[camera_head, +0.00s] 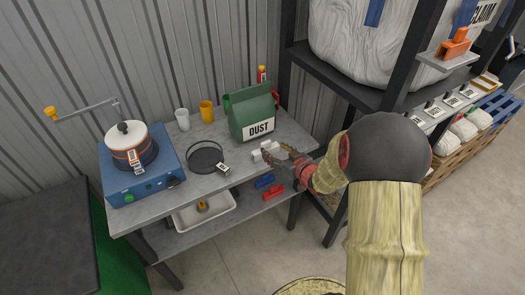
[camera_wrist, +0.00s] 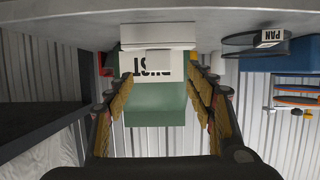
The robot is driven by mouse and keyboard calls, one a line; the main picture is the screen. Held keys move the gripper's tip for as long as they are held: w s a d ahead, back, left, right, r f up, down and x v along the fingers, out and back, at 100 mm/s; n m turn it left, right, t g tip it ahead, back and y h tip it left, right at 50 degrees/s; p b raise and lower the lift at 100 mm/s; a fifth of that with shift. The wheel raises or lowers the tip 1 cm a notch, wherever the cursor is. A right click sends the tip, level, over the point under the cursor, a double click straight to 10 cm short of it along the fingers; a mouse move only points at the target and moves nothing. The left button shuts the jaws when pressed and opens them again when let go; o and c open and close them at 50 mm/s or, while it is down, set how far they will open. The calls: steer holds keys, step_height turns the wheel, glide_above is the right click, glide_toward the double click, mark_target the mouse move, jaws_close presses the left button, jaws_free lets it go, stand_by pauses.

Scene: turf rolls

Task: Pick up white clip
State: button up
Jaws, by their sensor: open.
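The white clip (camera_head: 258,156) lies on the grey table (camera_head: 200,185) in front of the green DUST bag (camera_head: 252,112), near the table's front edge. In the wrist view, which is upside down, the white clip (camera_wrist: 157,37) shows just beyond the fingertips, roughly centred between them. My gripper (camera_head: 274,156) is open at the clip's right side in the head view. In the wrist view my gripper (camera_wrist: 156,78) has both ridged fingers spread, with nothing held between them. I cannot tell whether a finger touches the clip.
Blue and red clips (camera_head: 273,192) lie on the lower shelf. A dark rack post (camera_head: 340,150) stands at right.

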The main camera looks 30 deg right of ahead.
mark_target(267, 143)
steer(key=shift+b+x, duration=0.4)
steer(key=shift+x, duration=0.8)
steer(key=shift+r+b+x, duration=0.2)
steer(key=shift+b+x, duration=0.3)
steer(key=shift+x, duration=0.85)
steer(key=shift+r+b+x, duration=0.2)
steer(key=shift+b+x, duration=0.3)
steer(key=shift+x, duration=0.8)
steer(key=shift+w+d, duration=0.1)
steer(key=shift+w, duration=0.05)
steer(key=c, duration=0.3)
steer(key=c, duration=1)
steer(key=shift+r, duration=0.1)
